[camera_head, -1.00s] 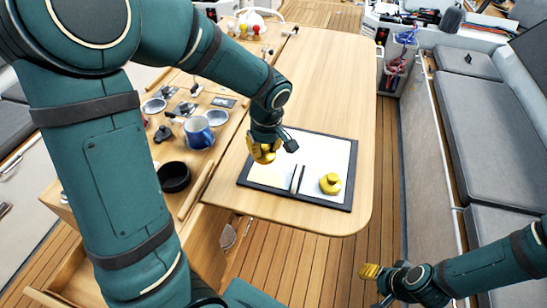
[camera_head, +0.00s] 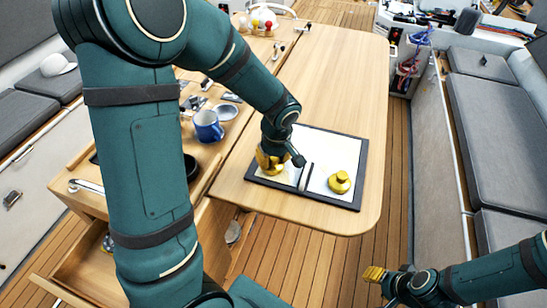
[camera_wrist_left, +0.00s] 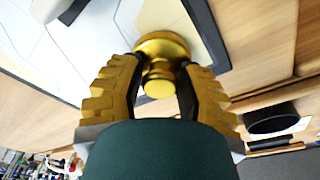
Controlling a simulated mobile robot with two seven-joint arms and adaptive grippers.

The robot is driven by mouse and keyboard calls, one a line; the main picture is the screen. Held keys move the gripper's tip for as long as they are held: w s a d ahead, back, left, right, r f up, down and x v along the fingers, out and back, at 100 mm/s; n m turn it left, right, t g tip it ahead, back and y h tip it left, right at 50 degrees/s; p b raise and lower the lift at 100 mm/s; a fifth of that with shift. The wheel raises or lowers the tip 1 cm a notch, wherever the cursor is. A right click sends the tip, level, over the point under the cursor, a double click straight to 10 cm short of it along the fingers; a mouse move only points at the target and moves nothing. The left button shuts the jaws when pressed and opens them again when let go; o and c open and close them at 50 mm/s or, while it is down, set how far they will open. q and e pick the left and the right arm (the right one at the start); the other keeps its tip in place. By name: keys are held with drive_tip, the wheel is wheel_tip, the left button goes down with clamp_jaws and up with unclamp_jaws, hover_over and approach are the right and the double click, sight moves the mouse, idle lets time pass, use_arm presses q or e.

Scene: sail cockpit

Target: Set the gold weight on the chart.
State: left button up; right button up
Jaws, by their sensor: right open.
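The chart (camera_head: 318,187) is a pale sheet on a dark-edged board on the wooden table. One gold weight (camera_head: 340,182), a round base with a knob, stands on its right part. My left gripper (camera_head: 270,162) is over the chart's left part. In the left wrist view, its yellow-padded fingers (camera_wrist_left: 160,80) are closed around the knob of a second gold weight (camera_wrist_left: 161,48). That weight is near the chart's edge; I cannot tell whether its base touches the chart. My right gripper (camera_head: 374,274) is open and empty, low at the right, away from the table.
A thin dark bar (camera_head: 306,176) lies across the chart's middle. A blue mug (camera_head: 208,126) and small metal items stand left of the table. The tabletop (camera_head: 330,75) beyond the chart is clear. Grey cushioned seats (camera_head: 490,130) line the right side.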

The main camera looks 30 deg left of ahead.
sight(277, 167)
use_arm(q)
drive_tip(key=shift+o, duration=0.5)
drive_tip(key=shift+r, duration=0.1)
drive_tip(key=shift+r, duration=0.1)
wheel_tip(277, 167, up, 12)
drive_tip(key=s+d+p, duration=0.1)
drive_tip(key=p, duration=0.1)
drive_tip(key=shift+d, duration=0.3)
